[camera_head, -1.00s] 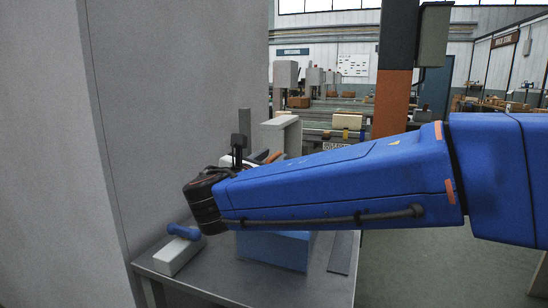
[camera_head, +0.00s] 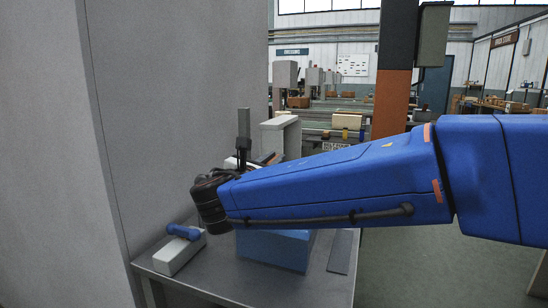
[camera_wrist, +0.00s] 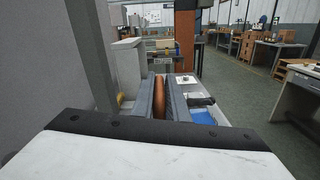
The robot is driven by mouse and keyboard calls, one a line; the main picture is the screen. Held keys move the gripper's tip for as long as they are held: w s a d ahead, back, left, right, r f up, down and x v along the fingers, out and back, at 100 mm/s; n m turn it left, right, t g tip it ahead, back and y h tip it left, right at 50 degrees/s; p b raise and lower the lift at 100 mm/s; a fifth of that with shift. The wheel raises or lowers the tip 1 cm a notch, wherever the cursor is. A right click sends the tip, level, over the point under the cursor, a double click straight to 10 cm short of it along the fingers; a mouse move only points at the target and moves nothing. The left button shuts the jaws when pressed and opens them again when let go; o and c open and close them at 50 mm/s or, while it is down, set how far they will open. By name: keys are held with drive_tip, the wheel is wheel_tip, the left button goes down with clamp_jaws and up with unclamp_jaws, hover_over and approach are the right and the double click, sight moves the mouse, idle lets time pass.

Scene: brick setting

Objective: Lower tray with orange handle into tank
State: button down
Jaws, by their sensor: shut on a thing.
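My gripper (camera_wrist: 160,98) is shut on an upright orange handle (camera_wrist: 159,104), which shows between its two grey fingers in the wrist view. The tray below the handle is hidden by the gripper. In the head view my arm covers most of the gripper and the handle. A blue box (camera_head: 275,250), which looks like the tank, stands on the grey table just below my forearm. Its top is hidden behind the arm, so I cannot tell how the tray sits relative to it. A blue patch (camera_wrist: 203,118) shows right of the fingers in the wrist view.
A pale block with a blue handle (camera_head: 180,250) lies at the table's left. A flat grey strip (camera_head: 341,252) lies right of the blue box. A pale grey housing (camera_head: 282,135) stands behind the gripper. A grey wall (camera_head: 180,120) rises close on the left.

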drive_tip(key=shift+f, duration=1.3)
drive_tip(key=c, duration=1.8)
unclamp_jaws()
drive_tip(key=shift+a, duration=0.15)
drive_tip(key=shift+o, duration=0.2)
drive_tip(key=v, duration=1.7)
drive_tip(key=shift+s, duration=0.15)
